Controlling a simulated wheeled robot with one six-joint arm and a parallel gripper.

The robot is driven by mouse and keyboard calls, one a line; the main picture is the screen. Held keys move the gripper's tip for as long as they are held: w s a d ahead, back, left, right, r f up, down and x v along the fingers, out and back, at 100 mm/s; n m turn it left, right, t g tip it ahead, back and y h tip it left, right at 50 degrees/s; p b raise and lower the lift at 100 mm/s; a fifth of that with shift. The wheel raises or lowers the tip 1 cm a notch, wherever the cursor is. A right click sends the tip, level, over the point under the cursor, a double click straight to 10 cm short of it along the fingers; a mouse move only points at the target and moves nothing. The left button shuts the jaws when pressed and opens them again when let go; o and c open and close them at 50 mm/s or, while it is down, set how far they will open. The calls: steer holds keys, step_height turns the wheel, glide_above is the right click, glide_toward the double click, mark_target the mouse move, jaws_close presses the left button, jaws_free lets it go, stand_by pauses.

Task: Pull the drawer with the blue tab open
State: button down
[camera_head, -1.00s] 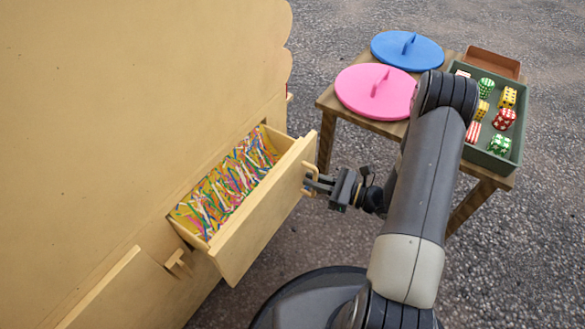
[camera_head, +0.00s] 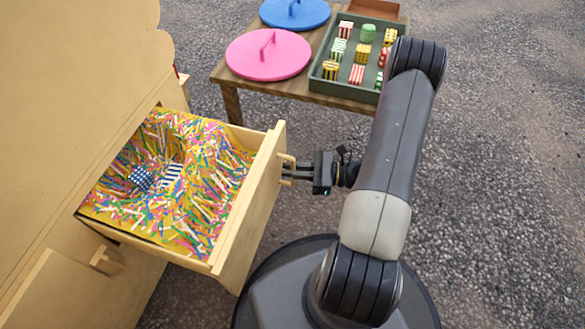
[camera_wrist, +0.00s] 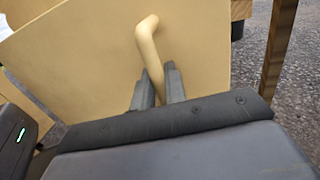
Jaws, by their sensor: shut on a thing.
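The drawer (camera_head: 262,205) stands pulled well out of the wooden cabinet in the head view. It holds a bed of coloured paper strips, with a dark blue dotted piece (camera_head: 141,178) and a blue-and-white striped piece (camera_head: 172,175) lying in it. My gripper (camera_head: 289,174) is shut on the drawer's handle at the outer face. In the wrist view the pale bent handle (camera_wrist: 150,52) runs down between my two fingers (camera_wrist: 159,88). No blue tab shows in these views.
A wooden table (camera_head: 232,98) at the back carries a pink lid (camera_head: 290,62), a blue lid (camera_head: 312,12) and a green tray (camera_head: 350,93) with several patterned sweets. Another drawer handle (camera_head: 106,261) shows at lower left. Bare asphalt lies to the right.

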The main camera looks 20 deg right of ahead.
steer(key=shift+s+d, duration=0.2)
steer(key=shift+d, duration=0.05)
steer(key=c, duration=1.6)
jaws_free()
steer(key=shift+o, duration=0.2)
steer(key=p+v, duration=0.2)
steer(key=v, duration=0.8)
steer(key=shift+d, duration=0.4)
steer(key=shift+s, duration=0.1)
steer(key=b+x, duration=0.2)
steer(key=x, duration=0.9)
